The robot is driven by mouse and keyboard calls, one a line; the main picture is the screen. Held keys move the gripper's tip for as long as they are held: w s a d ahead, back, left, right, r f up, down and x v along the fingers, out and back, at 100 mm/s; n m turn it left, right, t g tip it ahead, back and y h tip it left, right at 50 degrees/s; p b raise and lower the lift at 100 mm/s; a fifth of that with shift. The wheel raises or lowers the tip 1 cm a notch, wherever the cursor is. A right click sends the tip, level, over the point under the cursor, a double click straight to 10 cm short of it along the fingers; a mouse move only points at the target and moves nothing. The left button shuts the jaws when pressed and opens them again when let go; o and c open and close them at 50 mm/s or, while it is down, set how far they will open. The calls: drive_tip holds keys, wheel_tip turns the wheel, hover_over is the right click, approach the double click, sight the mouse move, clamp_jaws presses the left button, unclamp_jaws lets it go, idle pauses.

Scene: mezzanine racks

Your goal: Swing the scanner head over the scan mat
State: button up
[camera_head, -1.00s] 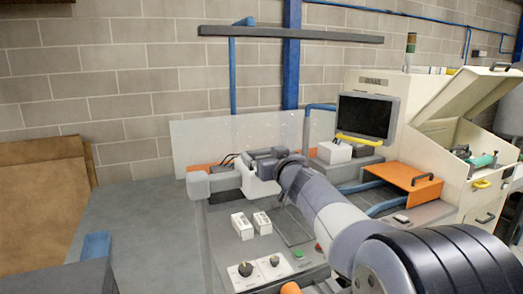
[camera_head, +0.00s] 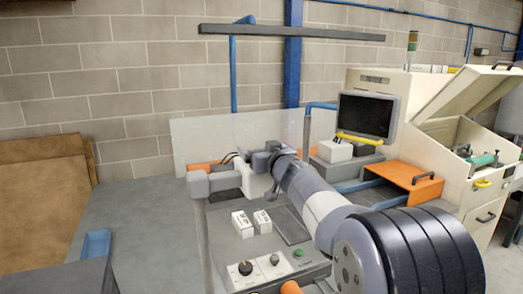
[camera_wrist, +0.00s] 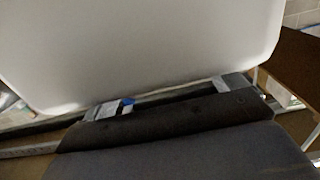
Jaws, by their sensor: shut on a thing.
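The scanner head looks to be the pale rounded part (camera_head: 256,184) at the right end of a light grey swing arm (camera_head: 224,181). The swing arm reaches right from a grey block (camera_head: 197,184) above the bench. My gripper (camera_head: 262,164) is at this pale part and shut on it. In the wrist view a large white rounded body (camera_wrist: 150,45) fills the top, against my gripper's fingers (camera_wrist: 170,98). The exact grip is partly hidden. A dark flat rectangle (camera_head: 291,229) on the bench panel may be the scan mat; I cannot tell for sure.
Two small white boxes (camera_head: 252,223) and a knob panel (camera_head: 259,268) are near the front. A clear screen (camera_head: 190,138) stands behind. A monitor (camera_head: 365,116) and orange stand (camera_head: 408,176) are at right.

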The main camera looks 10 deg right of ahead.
drive_tip(key=c, duration=0.5)
drive_tip(key=shift+s+b, duration=0.2)
drive_tip(key=shift+b, duration=0.2)
